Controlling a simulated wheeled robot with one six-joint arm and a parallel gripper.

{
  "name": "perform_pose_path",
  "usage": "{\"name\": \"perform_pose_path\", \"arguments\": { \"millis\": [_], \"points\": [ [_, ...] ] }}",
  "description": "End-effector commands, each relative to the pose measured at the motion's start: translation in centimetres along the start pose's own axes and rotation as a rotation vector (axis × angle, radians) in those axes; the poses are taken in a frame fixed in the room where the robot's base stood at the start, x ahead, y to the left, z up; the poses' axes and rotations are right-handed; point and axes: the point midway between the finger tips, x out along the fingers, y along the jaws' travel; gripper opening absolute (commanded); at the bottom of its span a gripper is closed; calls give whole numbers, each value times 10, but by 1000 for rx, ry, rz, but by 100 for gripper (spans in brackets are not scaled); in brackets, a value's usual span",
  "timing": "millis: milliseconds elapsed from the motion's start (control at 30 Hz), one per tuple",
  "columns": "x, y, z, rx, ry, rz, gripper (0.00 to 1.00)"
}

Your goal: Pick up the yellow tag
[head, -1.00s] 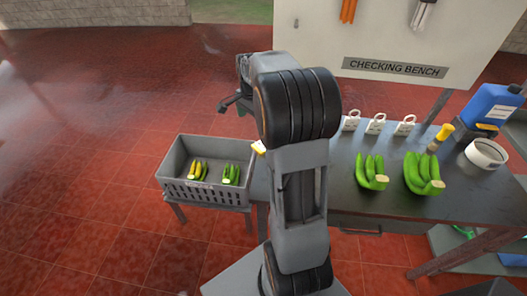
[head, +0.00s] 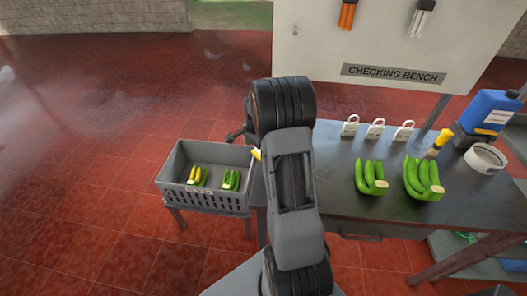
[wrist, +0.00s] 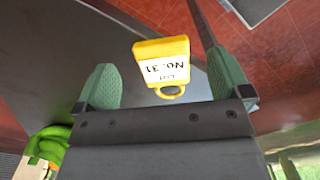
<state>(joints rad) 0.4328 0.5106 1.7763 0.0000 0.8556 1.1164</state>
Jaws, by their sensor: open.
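The fingers are spread wide, with a gap on both sides of the tag. In the head view only a sliver of the tag (head: 257,154) shows at the left end of the bench, and my arm hides the rest. Part of my gripper shows left of my arm.
The dark bench (head: 325,190) holds several white tags (head: 376,130), green banana bunches (head: 371,177), a yellow-handled tool (head: 439,143), a white tape roll (head: 486,158) and a blue jug (head: 490,112). A grey crate (head: 204,200) with small bunches stands left of it.

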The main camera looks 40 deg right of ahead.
Motion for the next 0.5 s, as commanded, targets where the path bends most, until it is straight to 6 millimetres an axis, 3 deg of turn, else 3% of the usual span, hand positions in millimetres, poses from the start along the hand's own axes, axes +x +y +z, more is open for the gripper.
{"name": "perform_pose_path", "arguments": {
  "millis": [200, 500],
  "points": [
    [25, 0, -1, 0, -1, 2, 96],
    [30, -1, -1, 0, 1, -1, 96]
  ]
}}
